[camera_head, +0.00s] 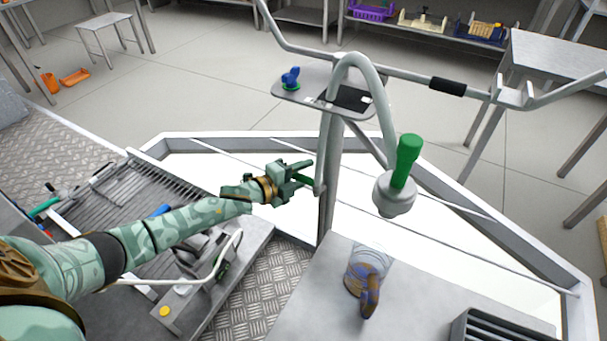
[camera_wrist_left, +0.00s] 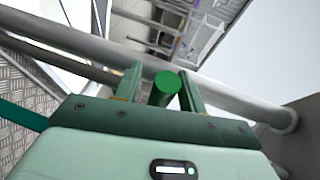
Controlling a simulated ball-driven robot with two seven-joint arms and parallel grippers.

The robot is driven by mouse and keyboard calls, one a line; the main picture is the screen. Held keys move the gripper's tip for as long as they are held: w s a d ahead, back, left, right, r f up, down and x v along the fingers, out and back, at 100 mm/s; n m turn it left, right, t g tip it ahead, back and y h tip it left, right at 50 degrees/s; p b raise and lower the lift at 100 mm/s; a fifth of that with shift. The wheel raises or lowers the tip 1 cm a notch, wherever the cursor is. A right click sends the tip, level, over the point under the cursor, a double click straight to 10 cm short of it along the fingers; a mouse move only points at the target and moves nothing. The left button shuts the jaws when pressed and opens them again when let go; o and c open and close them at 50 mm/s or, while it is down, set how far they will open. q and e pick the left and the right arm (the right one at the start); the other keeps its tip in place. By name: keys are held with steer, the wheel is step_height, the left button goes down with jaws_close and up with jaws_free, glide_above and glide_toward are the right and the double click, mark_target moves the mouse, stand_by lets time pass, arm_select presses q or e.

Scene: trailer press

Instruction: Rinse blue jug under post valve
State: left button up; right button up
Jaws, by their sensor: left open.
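The jug (camera_head: 372,258), with patchy blue and brown colouring, stands on a grey metal top (camera_head: 325,290) near its far edge. The metal post (camera_head: 327,150) rises behind it. Its curved pipe ends in a round grey head (camera_head: 395,192) with a green grip (camera_head: 406,160), above and to the right of the jug in the picture. A green lever (camera_head: 306,180) sticks out from the post. My left gripper (camera_head: 304,172) is open at this lever. In the left wrist view the lever's round green end (camera_wrist_left: 164,88) shows between the fingers (camera_wrist_left: 161,84); contact is unclear. My right gripper is not in view.
A small plate (camera_head: 310,92) with a blue knob (camera_head: 290,77) sits on the post. A long bar (camera_head: 400,75) crosses behind it. A slatted grey box (camera_head: 490,328) is at the lower right. A ribbed rack (camera_head: 120,205) lies at left, beneath my left arm.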

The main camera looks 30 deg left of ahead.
arm_select(q)
jaws_close()
steer(key=shift+s+r+n+y+p, duration=0.2)
steer(key=shift+r+n+y+p, duration=0.1)
steer(key=shift+y+p, duration=0.15)
steer(key=shift+s+r+n+t+y+p, duration=0.15)
steer(key=shift+n+t+y+p, duration=0.15)
steer(key=shift+n+y+p, duration=0.25)
steer(key=shift+s+y+p, duration=0.15)
steer(key=shift+y+p, duration=0.15)
steer(key=shift+p, duration=0.05)
steer(key=shift+s+a+f+n+y, duration=0.1)
steer(key=shift+s+f+n+y, duration=0.1)
steer(key=shift+n+y, duration=0.35)
steer(key=shift+s+f+n+y, duration=0.2)
steer(key=shift+n+y, duration=0.2)
steer(key=shift+y, duration=0.15)
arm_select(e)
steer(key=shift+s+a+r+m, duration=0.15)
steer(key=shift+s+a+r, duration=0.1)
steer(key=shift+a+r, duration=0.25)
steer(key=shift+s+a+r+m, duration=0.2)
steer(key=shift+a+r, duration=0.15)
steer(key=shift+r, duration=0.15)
